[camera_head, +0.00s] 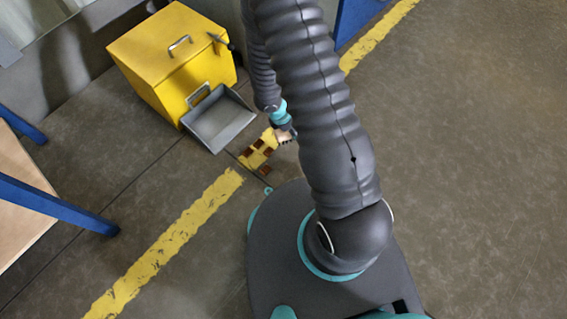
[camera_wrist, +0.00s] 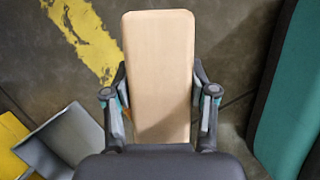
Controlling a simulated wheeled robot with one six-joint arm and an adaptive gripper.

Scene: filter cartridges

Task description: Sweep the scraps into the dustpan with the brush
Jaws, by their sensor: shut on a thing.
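My gripper (camera_wrist: 160,108) is shut on the brush (camera_wrist: 160,60), with one finger on each side of its pale wooden body. The bristles are hidden in the wrist view. In the head view my gripper (camera_head: 284,130) is low over the floor, partly behind my arm, and only a small pale part of the brush (camera_head: 281,138) shows. Several brown scraps (camera_head: 250,152) lie on the floor and yellow stripe, just left of and below the brush. The grey dustpan (camera_head: 222,124) lies left of the scraps, its open edge towards them; it also shows in the wrist view (camera_wrist: 72,135).
A yellow box (camera_head: 165,65) with handles stands behind the dustpan, a dark slim object (camera_head: 220,41) on its top. A table with a blue frame (camera_head: 55,205) is at the left. The floor at the right is clear. My base is close below the scraps.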

